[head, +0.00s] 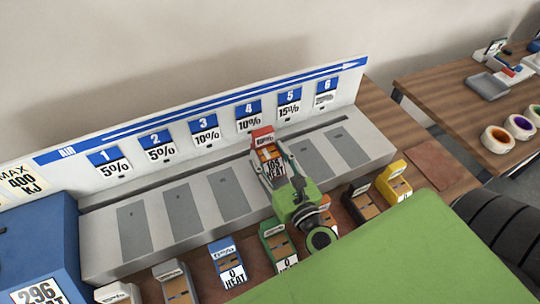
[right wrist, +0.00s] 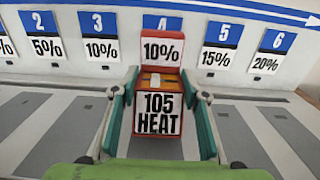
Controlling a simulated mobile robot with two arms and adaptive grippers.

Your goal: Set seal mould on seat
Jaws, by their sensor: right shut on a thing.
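My right gripper (head: 272,163) is shut on a red seal mould (head: 261,134), with one finger on each side of it. In the right wrist view the red mould (right wrist: 161,78) looks upright, with "10%" on its upper face and "105 HEAT" on its lower face. It is in front of the number 4 sign (head: 249,116), which also reads 10%. It covers the seat there, and I cannot tell whether it touches it. Other dark grey seats show bare on the pale bench, such as those below sign 3 (head: 228,194) and sign 5 (head: 308,159). My left gripper is not in view.
Several other moulds stand along the front, including blue (head: 228,257), green (head: 277,237), black (head: 357,201) and yellow (head: 394,183). A blue box (head: 35,245) is at the left. A sign wall (head: 205,115) rises behind the seats. A second table (head: 450,90) is at the right.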

